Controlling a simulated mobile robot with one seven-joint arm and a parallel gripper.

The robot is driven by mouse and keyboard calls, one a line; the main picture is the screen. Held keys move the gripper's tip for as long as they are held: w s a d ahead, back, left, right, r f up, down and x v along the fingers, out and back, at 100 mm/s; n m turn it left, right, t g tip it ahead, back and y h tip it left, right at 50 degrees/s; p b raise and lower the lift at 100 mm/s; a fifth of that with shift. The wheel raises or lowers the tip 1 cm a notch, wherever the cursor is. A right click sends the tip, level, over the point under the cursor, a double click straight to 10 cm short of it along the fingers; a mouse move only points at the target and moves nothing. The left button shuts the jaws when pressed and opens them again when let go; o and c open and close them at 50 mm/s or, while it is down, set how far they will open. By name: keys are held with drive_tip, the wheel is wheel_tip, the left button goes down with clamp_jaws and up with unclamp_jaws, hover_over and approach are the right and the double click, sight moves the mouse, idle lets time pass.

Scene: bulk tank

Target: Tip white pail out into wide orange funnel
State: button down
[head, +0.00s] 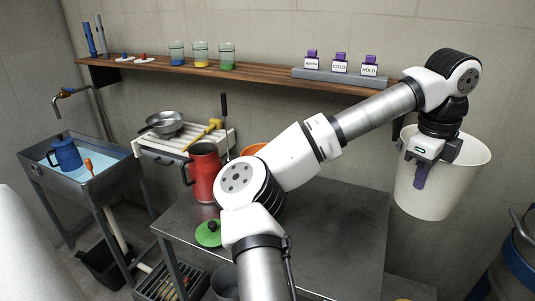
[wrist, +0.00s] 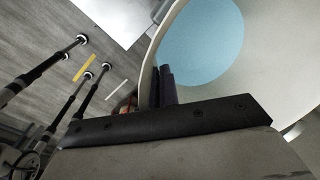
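The white pail (head: 455,185) is at the right in the head view, beyond the right edge of the steel table, looking close to upright. My gripper (head: 421,174) is at its near left wall and looks shut on its rim. In the wrist view my dark fingers (wrist: 163,86) lie close together at the pail's wall (wrist: 262,75), and light blue contents (wrist: 203,40) show inside. An orange thing (head: 254,149), likely the wide orange funnel, shows only as a sliver behind my arm, on the table; most of it is hidden.
A red jug (head: 203,170) and a green lid (head: 208,234) are on the left of the steel table (head: 345,235), whose right part is clear. A wall shelf (head: 250,74) holds beakers and purple-capped bottles. A sink (head: 85,180) stands left; a blue drum (head: 518,262) stands lower right.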

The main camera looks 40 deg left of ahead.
drive_tip(key=w+a+n+p, duration=0.2)
drive_tip(key=w+a+n, duration=0.2)
drive_tip(key=w+a, duration=0.35)
drive_tip(key=w+a+f+n+p, duration=0.2)
drive_tip(key=a+f+n, duration=0.3)
drive_tip(key=a, duration=0.4)
drive_tip(key=w+a+f+n+y+p, duration=0.1)
drive_tip(key=w+a+f+n+p, duration=0.2)
drive_tip(key=a+f+n, duration=0.3)
drive_tip(key=a, duration=0.4)
drive_tip(key=shift+w+a+f+n+g+y, duration=0.2)
drive_tip(key=shift+w+f+n+g+y, duration=0.1)
drive_tip(key=shift+w+n+g, duration=0.1)
